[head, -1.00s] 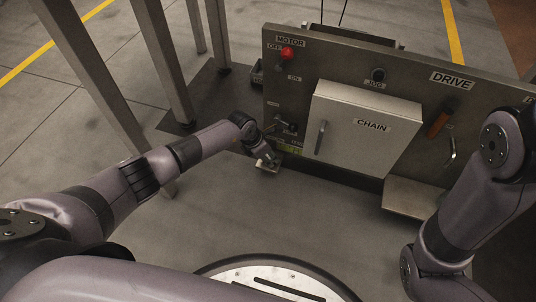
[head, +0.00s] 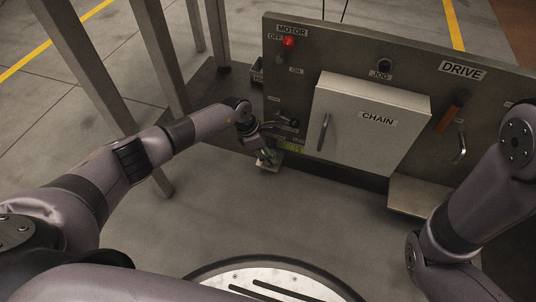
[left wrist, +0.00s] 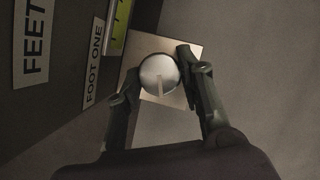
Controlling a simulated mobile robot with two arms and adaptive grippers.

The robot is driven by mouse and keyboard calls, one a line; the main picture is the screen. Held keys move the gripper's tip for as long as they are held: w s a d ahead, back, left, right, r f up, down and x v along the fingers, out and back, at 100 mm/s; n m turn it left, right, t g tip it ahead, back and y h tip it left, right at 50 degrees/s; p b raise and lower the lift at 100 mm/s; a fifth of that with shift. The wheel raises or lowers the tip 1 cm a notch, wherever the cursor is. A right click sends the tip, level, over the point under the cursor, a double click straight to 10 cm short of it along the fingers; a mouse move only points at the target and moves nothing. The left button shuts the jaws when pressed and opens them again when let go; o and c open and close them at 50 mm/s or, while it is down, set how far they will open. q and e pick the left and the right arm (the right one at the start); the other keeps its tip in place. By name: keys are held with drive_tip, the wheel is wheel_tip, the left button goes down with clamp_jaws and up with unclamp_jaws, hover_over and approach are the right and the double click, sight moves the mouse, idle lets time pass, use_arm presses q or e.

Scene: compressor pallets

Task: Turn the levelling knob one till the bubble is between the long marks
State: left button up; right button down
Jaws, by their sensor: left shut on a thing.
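The round silver levelling knob (left wrist: 159,74) has a pale line on its face and sits over a light square plate (left wrist: 180,98) in the left wrist view. My left gripper (left wrist: 158,76) is shut on it, one finger on each side. In the head view my left gripper (head: 266,158) is low at the panel's lower left, where the knob is mostly hidden. The label FOOT ONE (left wrist: 94,62) is beside the knob. The green level vial (left wrist: 118,28) is partly in view; it also shows in the head view (head: 291,148). I cannot make out its bubble. My right gripper is out of view.
The grey panel (head: 420,85) carries a red MOTOR button (head: 289,42), a JOG button (head: 385,66), a white CHAIN cover (head: 362,100) and an orange DRIVE handle (head: 447,119). The floor before the panel is clear.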

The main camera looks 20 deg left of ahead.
use_arm(q)
drive_tip(key=o, duration=1.2)
drive_tip(key=shift+c, duration=0.2)
drive_tip(key=shift+a+r, duration=0.15)
drive_tip(key=shift+r, duration=0.2)
drive_tip(key=v, duration=1.1)
drive_tip(key=shift+s+a+r, duration=0.1)
